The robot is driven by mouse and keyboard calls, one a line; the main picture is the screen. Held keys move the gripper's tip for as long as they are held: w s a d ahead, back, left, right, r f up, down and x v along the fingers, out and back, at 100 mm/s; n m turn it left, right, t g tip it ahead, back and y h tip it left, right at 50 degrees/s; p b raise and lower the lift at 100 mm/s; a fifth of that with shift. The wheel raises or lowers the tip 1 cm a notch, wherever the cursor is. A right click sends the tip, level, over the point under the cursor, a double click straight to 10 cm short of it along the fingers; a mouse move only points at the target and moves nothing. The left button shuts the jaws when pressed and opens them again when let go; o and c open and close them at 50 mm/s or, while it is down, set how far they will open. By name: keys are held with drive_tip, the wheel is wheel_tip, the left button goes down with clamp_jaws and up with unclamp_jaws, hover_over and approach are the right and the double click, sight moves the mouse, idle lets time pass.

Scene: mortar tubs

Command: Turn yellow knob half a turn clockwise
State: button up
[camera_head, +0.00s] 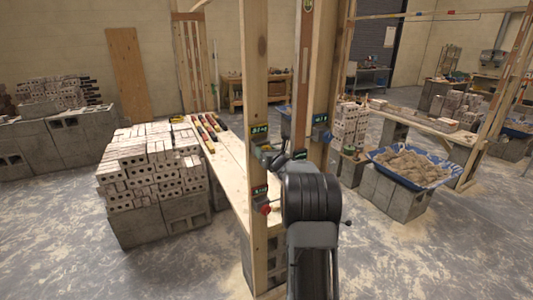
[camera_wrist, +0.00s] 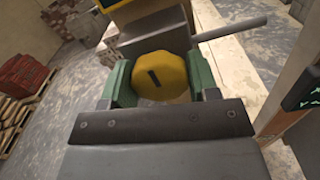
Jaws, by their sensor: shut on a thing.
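The yellow knob (camera_wrist: 172,82) is a faceted disc with a short dark mark on its face, in the middle of the wrist view. It sits on a grey box (camera_wrist: 152,42). My gripper (camera_wrist: 161,78) has green-padded fingers on the left and right sides of the knob, closed on it. The mark runs nearly upright in the picture, slightly slanted. In the head view my gripper (camera_head: 275,152) is at the upper box on the wooden post (camera_head: 259,60), below a green display (camera_head: 259,129). My arm partly hides that spot, and the knob is hard to make out there.
A grey lever (camera_wrist: 230,29) sticks out right of the knob. A lower box with a red knob (camera_head: 265,209) is on the same post. A blue box (camera_head: 321,136) is on the neighbouring post. Bricks (camera_head: 150,160) are stacked left of the plank table (camera_head: 228,165).

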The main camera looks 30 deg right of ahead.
drive_tip(key=shift+f, duration=0.1)
drive_tip(key=m+b, duration=0.3)
drive_tip(key=shift+f, duration=0.1)
drive_tip(key=m+b, duration=0.2)
drive_tip(key=m, duration=0.2)
drive_tip(key=shift+m, duration=0.4)
drive_tip(key=m, duration=0.4)
drive_tip(key=shift+r+m, duration=0.2)
drive_tip(key=shift+m, duration=0.1)
drive_tip(key=m+p, duration=0.1)
drive_tip(key=m, duration=0.4)
drive_tip(key=m+p, duration=0.1)
drive_tip(key=m, duration=0.4)
drive_tip(key=m+p, duration=0.2)
drive_tip(key=m, duration=0.2)
drive_tip(key=shift+m, duration=0.3)
drive_tip(key=m+p, duration=0.2)
drive_tip(key=m, duration=0.3)
drive_tip(key=shift+p, duration=0.4)
drive_tip(key=shift+f+m+p, duration=0.1)
drive_tip(key=shift+m+p, duration=0.6)
drive_tip(key=shift+m, duration=1.1)
